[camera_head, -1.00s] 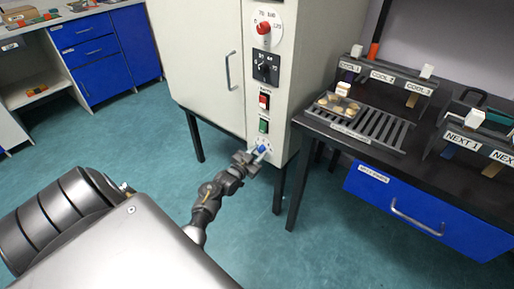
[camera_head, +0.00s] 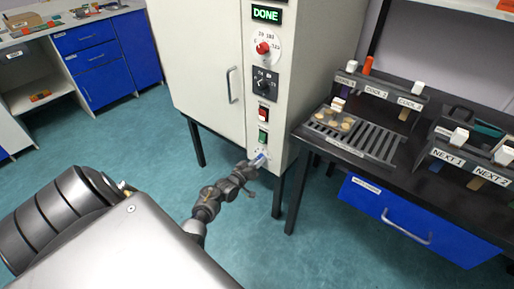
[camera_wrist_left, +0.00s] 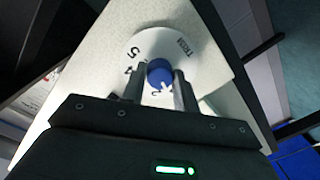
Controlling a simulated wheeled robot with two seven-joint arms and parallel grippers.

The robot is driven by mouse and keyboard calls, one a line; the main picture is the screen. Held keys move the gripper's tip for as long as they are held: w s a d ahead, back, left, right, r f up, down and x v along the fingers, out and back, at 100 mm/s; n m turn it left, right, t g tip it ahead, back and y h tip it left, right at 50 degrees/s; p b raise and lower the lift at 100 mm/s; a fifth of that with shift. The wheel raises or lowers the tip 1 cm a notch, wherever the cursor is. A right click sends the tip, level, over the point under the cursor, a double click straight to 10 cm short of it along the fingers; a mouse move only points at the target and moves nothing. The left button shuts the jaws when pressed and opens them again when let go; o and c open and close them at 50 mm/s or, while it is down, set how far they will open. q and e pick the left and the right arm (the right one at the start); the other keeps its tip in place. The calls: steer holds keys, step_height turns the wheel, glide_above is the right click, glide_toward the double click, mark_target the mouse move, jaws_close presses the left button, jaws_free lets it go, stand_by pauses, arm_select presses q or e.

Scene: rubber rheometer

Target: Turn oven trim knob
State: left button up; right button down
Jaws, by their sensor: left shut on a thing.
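The blue trim knob (camera_wrist_left: 159,71) sits on a white round dial (camera_wrist_left: 183,48) marked TRIM and with numbers, on the oven's front panel. My left gripper (camera_wrist_left: 160,84) is shut on the knob, one finger on each side of it. A white mark shows on the knob, pointing toward the lower numbers, one of them partly hidden by the fingers. In the head view the knob (camera_head: 259,158) is low on the panel, and my left gripper (camera_head: 252,164) reaches it from the lower left. My right gripper is not in view.
Above the knob on the oven (camera_head: 300,60) are a green switch (camera_head: 263,136), a red switch (camera_head: 263,114), a black knob (camera_head: 264,86), a red knob (camera_head: 263,48) and a display (camera_head: 266,15) reading DONE. A dark bench (camera_head: 340,155) with racks stands to the right.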

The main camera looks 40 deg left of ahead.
arm_select(q)
steer(key=shift+r+n, duration=0.1)
steer(key=shift+n, duration=0.6)
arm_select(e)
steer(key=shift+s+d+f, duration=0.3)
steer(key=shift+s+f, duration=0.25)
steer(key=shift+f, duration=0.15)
arm_select(q)
steer(key=o, duration=1)
steer(key=shift+c, duration=0.2)
steer(key=shift+s, duration=0.1)
steer(key=s+p, duration=0.2)
steer(key=s, duration=0.8)
steer(key=shift+s+d+r, duration=0.15)
steer(key=shift+s+r, duration=0.05)
steer(key=shift+s, duration=0.05)
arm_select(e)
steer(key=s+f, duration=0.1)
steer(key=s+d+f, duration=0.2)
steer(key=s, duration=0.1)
